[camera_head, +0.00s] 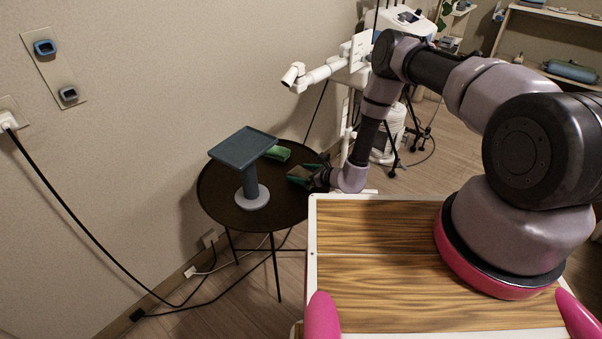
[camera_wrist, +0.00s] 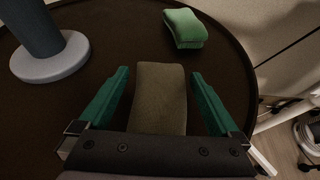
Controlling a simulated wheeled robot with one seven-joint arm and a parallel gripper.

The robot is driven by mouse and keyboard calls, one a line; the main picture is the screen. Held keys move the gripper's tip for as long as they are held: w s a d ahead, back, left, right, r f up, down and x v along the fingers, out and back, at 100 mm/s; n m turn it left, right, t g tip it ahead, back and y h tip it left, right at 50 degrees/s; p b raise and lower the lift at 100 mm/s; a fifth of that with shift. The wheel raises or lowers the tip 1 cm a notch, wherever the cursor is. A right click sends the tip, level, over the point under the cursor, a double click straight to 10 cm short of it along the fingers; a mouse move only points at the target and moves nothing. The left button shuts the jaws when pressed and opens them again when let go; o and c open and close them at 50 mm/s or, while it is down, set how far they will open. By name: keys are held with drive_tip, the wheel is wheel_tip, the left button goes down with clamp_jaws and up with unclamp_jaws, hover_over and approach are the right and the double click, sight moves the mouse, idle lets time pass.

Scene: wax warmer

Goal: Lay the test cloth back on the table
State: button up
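An olive-brown folded cloth (camera_wrist: 160,92) lies between the two green fingers of my gripper (camera_wrist: 160,75) in the wrist view. Narrow gaps show between the cloth and both fingers, so the gripper looks open around it. The cloth's near end is hidden by the gripper body. In the head view my gripper (camera_head: 299,174) is low at the right side of the round dark table (camera_head: 222,207). A second folded cloth, green (camera_wrist: 184,28), lies on the table beyond the fingers; it also shows in the head view (camera_head: 277,153). I cannot tell which one is the test cloth.
A blue-grey stand (camera_head: 244,145) with a flat square top and round pale base (camera_head: 252,199) stands on the table, left of my gripper. A white machine (camera_head: 405,18) with a jointed white arm (camera_head: 318,74) stands behind. The table's front is bare.

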drive_tip(key=shift+r, duration=0.1)
drive_tip(key=shift+s+d+r, duration=0.1)
drive_tip(key=shift+d, duration=0.05)
drive_tip(key=v, duration=1.1)
drive_tip(key=shift+s+d+r, duration=0.15)
drive_tip(key=shift+s+r, duration=0.05)
drive_tip(key=shift+r, duration=0.05)
drive_tip(key=w+a+r+n+g+y, duration=0.2)
drive_tip(key=r+n+g, duration=0.15)
drive_tip(key=r, duration=0.95)
drive_tip(key=w+a+r+n+g+y, duration=0.15)
drive_tip(key=r+n, duration=0.35)
drive_tip(key=r, duration=0.8)
drive_tip(key=s+d+r+n+g+h, duration=0.1)
drive_tip(key=s+r+n+g, duration=0.15)
drive_tip(key=r, duration=0.55)
drive_tip(key=s+d+r+n+g+h, duration=0.1)
drive_tip(key=s+d+r+n, duration=0.1)
drive_tip(key=s+r+n, duration=0.35)
drive_tip(key=s+d+r+n+t+h, duration=0.2)
drive_tip(key=s+d+r+h, duration=0.3)
drive_tip(key=s+d+r, duration=0.3)
drive_tip(key=s+d+r+n+t+h, duration=0.3)
drive_tip(key=s+d+r+t+h, duration=0.2)
drive_tip(key=s+d+r, duration=0.3)
drive_tip(key=d+r, duration=0.3)
drive_tip(key=r, duration=0.1)
drive_tip(key=shift+r, duration=0.35)
drive_tip(key=shift+d, duration=0.1)
